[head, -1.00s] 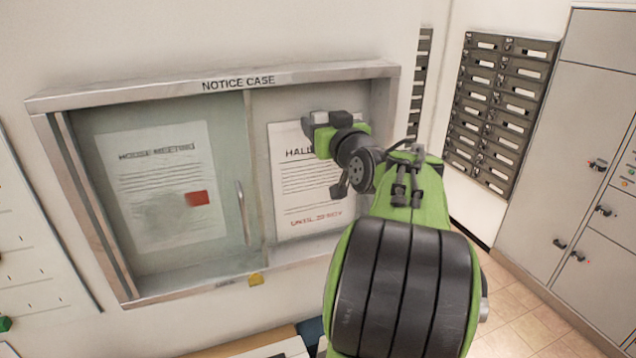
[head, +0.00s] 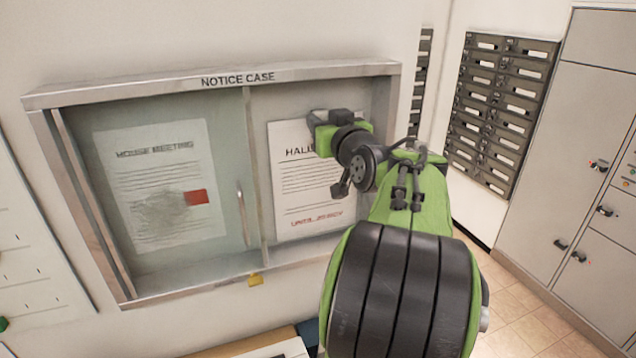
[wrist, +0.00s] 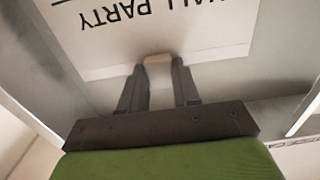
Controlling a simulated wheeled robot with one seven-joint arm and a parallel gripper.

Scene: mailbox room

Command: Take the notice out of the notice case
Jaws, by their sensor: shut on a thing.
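The notice case (head: 238,80) is a grey metal wall frame. Its right half is uncovered, and a white notice headed "HALL PARTY" (head: 304,195) hangs there against the back panel. In the wrist view the notice (wrist: 185,30) appears upside down. My gripper (wrist: 158,68) is at its top edge, with both fingers closed on a small pale tab (wrist: 158,60) there. In the head view my gripper (head: 336,120) covers the notice's upper right part, and its fingertips are hidden. A second notice, "HOUSE MEETING" (head: 150,178), with a red patch, is behind glass on the left.
A glass pane with an upright handle (head: 242,215) covers the left half. The metal frame surrounds the open right half. A yellow tag (head: 255,279) is on the bottom rail. Mailboxes (head: 500,110) and grey lockers (head: 590,150) stand to the right.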

